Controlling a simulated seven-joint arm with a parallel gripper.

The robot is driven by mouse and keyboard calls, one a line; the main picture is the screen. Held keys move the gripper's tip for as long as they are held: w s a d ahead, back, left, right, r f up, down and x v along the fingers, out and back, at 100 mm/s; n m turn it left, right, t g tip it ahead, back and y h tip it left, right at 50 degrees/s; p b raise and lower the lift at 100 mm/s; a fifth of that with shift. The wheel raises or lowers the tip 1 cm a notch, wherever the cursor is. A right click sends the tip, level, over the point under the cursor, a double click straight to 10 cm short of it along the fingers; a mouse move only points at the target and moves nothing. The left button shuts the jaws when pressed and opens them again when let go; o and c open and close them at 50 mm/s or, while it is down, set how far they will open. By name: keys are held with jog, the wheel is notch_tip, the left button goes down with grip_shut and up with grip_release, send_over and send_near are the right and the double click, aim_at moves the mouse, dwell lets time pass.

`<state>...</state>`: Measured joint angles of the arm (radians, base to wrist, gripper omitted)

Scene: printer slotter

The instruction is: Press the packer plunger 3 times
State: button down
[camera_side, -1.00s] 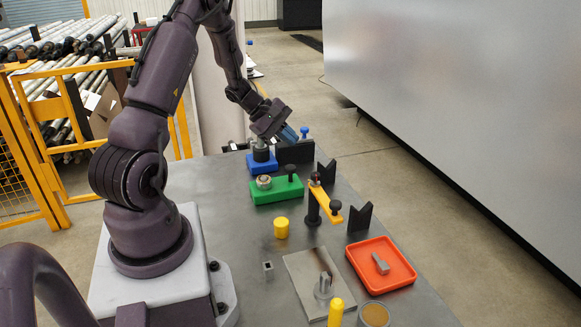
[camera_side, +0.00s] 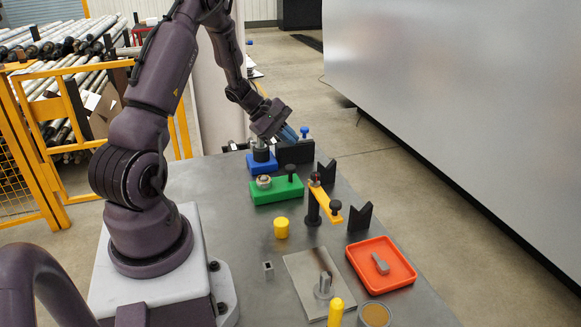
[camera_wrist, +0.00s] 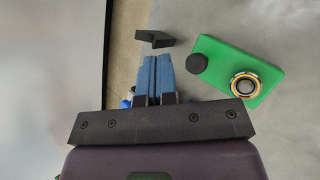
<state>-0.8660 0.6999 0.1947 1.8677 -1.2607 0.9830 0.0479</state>
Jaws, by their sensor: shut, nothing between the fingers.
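My gripper (camera_side: 289,134) is at the far end of the table, its blue fingers shut and empty. In the wrist view the closed fingers (camera_wrist: 158,62) point up the picture. A blue base with a dark round cylinder (camera_side: 261,152) stands below and left of my gripper in the side view. A green block (camera_side: 266,194) carries a ringed metal piece (camera_side: 264,182) and a black round knob (camera_side: 291,172). In the wrist view the green block (camera_wrist: 224,60) lies right of my fingers, apart from them. I cannot tell for sure which part is the packer plunger.
A black block (camera_side: 296,153) and a blue knob (camera_side: 304,131) are close by my gripper. Black V-shaped stands (camera_side: 360,218), a yellow lever on a post (camera_side: 324,200), a yellow cylinder (camera_side: 281,228) and a red tray (camera_side: 400,277) stand nearer. The table's left middle is mostly bare.

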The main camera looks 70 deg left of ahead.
aim_at(290, 167)
dwell(0.8)
notch_tip(290, 167, up, 4)
jog(key=shift+f, duration=0.1)
dwell(0.3)
jog(key=shift+f, duration=4.45)
jog(key=shift+f, duration=0.1)
jog(key=shift+f, duration=0.3)
